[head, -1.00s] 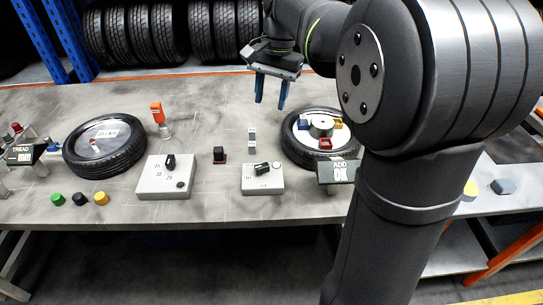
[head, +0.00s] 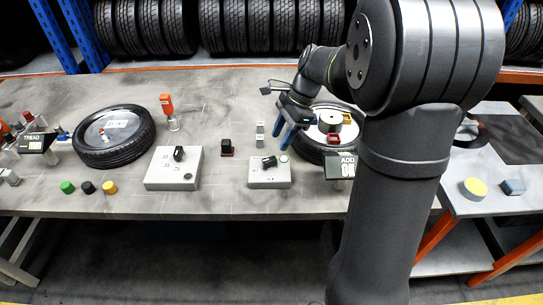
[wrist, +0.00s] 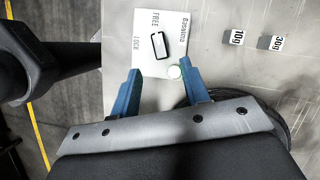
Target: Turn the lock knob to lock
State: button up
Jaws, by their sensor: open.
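The lock knob (head: 269,162) is a small black bar knob on a grey box (head: 256,181) near the middle of the bench. In the wrist view the knob (wrist: 158,47) shows as a dark outline with a pale top, beside the words FREE and LOCK and the label Balancer. I cannot tell which word it points to. My gripper (head: 283,137) is open and empty, above and behind the box in the head view. In the wrist view my gripper's blue fingers (wrist: 160,69) point towards the knob, apart from it.
A wheel (head: 313,152) with a metal hub stands right of the box, close to my gripper. Two small grey weights (head: 260,133) stand behind the box. An ADD sign (head: 340,165) stands at right.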

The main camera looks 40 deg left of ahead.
aim_at(269, 158)
jog(key=x, duration=0.8)
jog(key=shift+w, duration=0.1)
jog(key=shift+c, duration=0.4)
grip_shut()
jog(key=shift+n, duration=0.3)
jog(key=n+h, duration=0.1)
jog(key=n, duration=0.2)
jog(key=n+h, duration=0.1)
jog(key=n, duration=0.2)
jog(key=shift+a+h, duration=0.2)
jog(key=shift+h, duration=0.2)
jog(key=n+h, duration=0.1)
jog(key=n, duration=0.2)
jog(key=n+t+h, duration=0.1)
jog(key=n, duration=0.3)
jog(key=shift+a, duration=0.15)
